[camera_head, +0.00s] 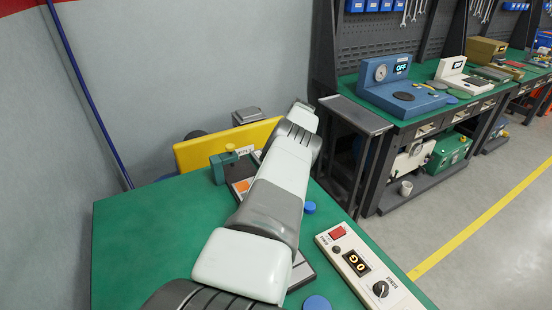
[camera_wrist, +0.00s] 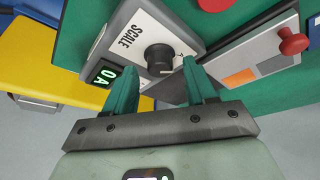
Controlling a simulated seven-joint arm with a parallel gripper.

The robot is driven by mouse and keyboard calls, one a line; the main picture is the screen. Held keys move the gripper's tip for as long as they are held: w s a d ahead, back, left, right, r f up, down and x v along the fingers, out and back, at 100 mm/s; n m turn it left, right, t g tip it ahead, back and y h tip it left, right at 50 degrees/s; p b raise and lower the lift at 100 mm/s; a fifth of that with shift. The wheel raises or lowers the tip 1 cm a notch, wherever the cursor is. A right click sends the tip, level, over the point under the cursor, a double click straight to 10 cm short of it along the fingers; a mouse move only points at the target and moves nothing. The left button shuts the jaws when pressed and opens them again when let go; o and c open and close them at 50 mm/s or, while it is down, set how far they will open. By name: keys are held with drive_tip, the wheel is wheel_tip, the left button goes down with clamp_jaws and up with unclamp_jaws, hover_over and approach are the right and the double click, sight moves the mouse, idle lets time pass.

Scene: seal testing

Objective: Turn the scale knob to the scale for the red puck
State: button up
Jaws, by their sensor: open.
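In the wrist view, the scale box has a grey face with a SCALE label, a small green-lit display (camera_wrist: 104,74) that seems to read "0A", and a black round scale knob (camera_wrist: 159,55). My gripper (camera_wrist: 159,68) is open, with one green finger on each side of the near side of the knob. I cannot tell whether either finger touches it. A red round thing (camera_wrist: 213,4), possibly the red puck, is cut off by the top edge. In the head view, my arm hides the knob and most of the box.
A device with an orange patch and a red knob (camera_wrist: 293,40) lies right of the scale box. In the head view, blue pucks (camera_head: 309,208) and a white control box (camera_head: 368,271) with a dark dial are on the green table. A yellow panel (camera_head: 205,150) stands behind.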

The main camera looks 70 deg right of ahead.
drive_tip(key=v, duration=1)
